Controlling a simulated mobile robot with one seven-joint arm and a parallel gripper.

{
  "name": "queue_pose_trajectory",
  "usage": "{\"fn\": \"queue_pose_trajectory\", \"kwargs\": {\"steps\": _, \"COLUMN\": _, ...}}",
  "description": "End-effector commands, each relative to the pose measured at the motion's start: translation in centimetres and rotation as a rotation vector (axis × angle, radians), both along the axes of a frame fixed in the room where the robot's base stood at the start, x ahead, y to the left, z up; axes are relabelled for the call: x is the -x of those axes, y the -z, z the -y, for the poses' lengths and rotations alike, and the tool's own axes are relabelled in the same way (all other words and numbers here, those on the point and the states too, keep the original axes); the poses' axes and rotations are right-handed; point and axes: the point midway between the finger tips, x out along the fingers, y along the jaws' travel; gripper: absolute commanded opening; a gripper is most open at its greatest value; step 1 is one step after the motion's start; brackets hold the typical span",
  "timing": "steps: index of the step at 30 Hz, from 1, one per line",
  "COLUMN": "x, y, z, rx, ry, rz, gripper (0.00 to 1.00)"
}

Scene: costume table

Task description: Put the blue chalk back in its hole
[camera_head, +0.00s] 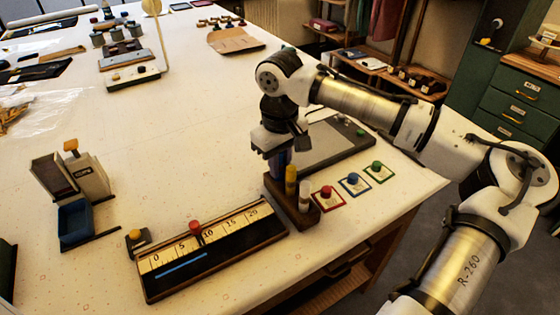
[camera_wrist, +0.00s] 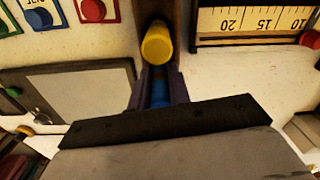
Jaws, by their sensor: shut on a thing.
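A dark wooden block (camera_head: 308,219) holds a yellow chalk (camera_head: 291,183) and a white chalk (camera_head: 304,196), both upright. My gripper (camera_head: 279,166) points down at the block's far end, just behind the yellow chalk. In the wrist view my gripper (camera_wrist: 158,88) is shut on the blue chalk (camera_wrist: 158,96), close beside the yellow chalk (camera_wrist: 157,43). In the head view the blue chalk is mostly hidden by the fingers. The chalk's lower end and the hole are hidden, so I cannot tell whether it is in the hole or above it.
A ruler board (camera_head: 215,250) with a red knob lies left of the block. Red (camera_head: 327,197), blue (camera_head: 353,184) and green (camera_head: 378,171) button cards lie to the right. A grey panel (camera_head: 335,142) lies behind. Open tabletop stretches left of the gripper.

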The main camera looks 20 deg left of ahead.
Motion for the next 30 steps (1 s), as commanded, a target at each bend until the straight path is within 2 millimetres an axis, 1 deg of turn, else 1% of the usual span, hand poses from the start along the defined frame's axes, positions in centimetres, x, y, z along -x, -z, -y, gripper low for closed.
{"fn": "queue_pose_trajectory", "kwargs": {"steps": 5, "x": 0.0, "y": 0.3, "z": 0.0, "rx": 0.000, "ry": 0.000, "rz": 0.000, "gripper": 0.00}}
{"fn": "queue_pose_trajectory", "kwargs": {"steps": 6, "x": 0.0, "y": 0.2, "z": 0.0, "rx": 0.000, "ry": 0.000, "rz": 0.000, "gripper": 0.23}}
{"fn": "queue_pose_trajectory", "kwargs": {"steps": 11, "x": 0.0, "y": 0.2, "z": 0.0, "rx": 0.000, "ry": 0.000, "rz": 0.000, "gripper": 0.44}}
{"fn": "queue_pose_trajectory", "kwargs": {"steps": 20, "x": 0.0, "y": 0.1, "z": 0.0, "rx": 0.000, "ry": 0.000, "rz": 0.000, "gripper": 0.44}}
{"fn": "queue_pose_trajectory", "kwargs": {"steps": 30, "x": 0.0, "y": -1.4, "z": 0.0, "rx": -0.001, "ry": 0.000, "rz": 0.000, "gripper": 0.44}}
